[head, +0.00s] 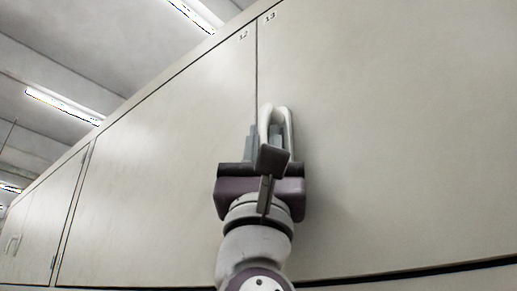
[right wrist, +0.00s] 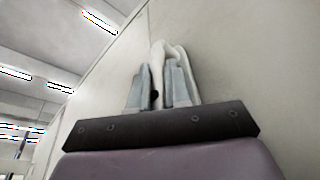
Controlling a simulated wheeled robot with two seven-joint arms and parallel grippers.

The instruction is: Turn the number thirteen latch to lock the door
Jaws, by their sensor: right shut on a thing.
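The number thirteen door (head: 400,130) is a large pale panel at the right of the head view, with a small "13" at its top left corner. Its latch (head: 287,116) is a pale loop-shaped handle near the door's left edge. My right gripper (head: 266,135) is at the latch, its grey fingers closed around part of it. In the right wrist view the latch (right wrist: 176,50) rises between and behind the two fingers (right wrist: 157,88). The fingers and wrist hide the latch's lower part. The door looks flush with its neighbour. My left gripper is not in view.
The number twelve door (head: 170,150) lies to the left, across a thin vertical seam. A dark gap (head: 420,272) runs below the doors. Ceiling lights (head: 62,106) show at upper left.

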